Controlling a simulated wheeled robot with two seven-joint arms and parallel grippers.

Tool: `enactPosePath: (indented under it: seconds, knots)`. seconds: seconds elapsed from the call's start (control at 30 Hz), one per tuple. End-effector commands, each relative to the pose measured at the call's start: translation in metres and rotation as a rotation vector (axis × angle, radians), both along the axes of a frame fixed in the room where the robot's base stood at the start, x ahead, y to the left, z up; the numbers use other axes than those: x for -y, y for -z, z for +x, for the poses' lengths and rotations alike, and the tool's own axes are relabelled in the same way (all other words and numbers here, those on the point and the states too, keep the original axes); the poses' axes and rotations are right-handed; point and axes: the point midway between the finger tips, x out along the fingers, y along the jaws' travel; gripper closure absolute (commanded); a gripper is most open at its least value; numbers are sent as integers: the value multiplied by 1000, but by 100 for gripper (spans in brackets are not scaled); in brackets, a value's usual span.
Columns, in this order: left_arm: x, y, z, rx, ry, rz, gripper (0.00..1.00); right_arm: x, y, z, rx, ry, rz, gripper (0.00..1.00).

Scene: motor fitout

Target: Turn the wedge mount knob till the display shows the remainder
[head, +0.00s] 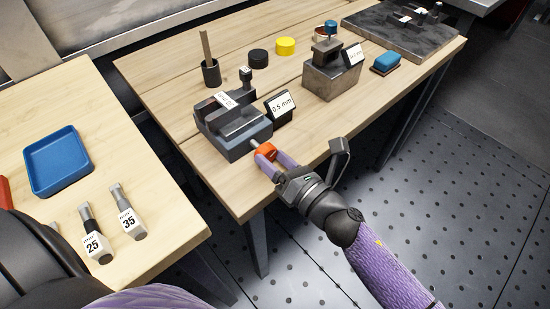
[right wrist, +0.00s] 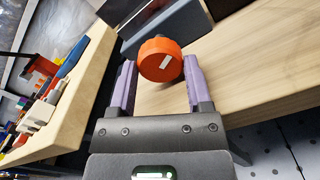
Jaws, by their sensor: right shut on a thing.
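The wedge mount (head: 233,127) is a dark grey block with a sloped upper piece and a white label, near the front edge of the wooden bench. Its orange knob (head: 265,150) faces the front edge; it also shows in the right wrist view (right wrist: 161,60), with a white mark on its face. A small display (head: 281,106) beside the mount appears to read 0.5 mm. My right gripper (head: 266,157) is shut on the orange knob, one purple finger on each side of it. My left gripper is not in view.
Black (head: 258,57) and yellow (head: 285,46) discs and a dark cup (head: 211,73) stand behind.

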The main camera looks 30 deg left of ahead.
Motion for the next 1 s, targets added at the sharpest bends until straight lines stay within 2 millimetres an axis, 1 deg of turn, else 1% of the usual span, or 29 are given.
enactPosePath:
  seconds: [0.23,0.27,0.3,0.37,0.4,0.43,0.7,0.83,0.93,1.0]
  knots:
    - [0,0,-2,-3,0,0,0,0,-1,0,2,1,1,96]
    - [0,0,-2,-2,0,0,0,0,-1,0,2,1,1,32]
    - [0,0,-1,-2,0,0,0,0,-1,0,3,1,1,24]
    - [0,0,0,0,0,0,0,0,-1,1,3,1,1,11]
    - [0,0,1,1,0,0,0,0,-1,0,3,1,1,3]
    - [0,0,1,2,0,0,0,0,-1,0,3,1,1,1]
    - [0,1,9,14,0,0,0,0,0,0,2,1,-1,1]
    - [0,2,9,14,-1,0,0,0,1,0,13,1,-6,1]
    - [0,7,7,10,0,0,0,0,2,0,111,2,-47,1]
    - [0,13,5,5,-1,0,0,0,4,0,252,0,-106,1]
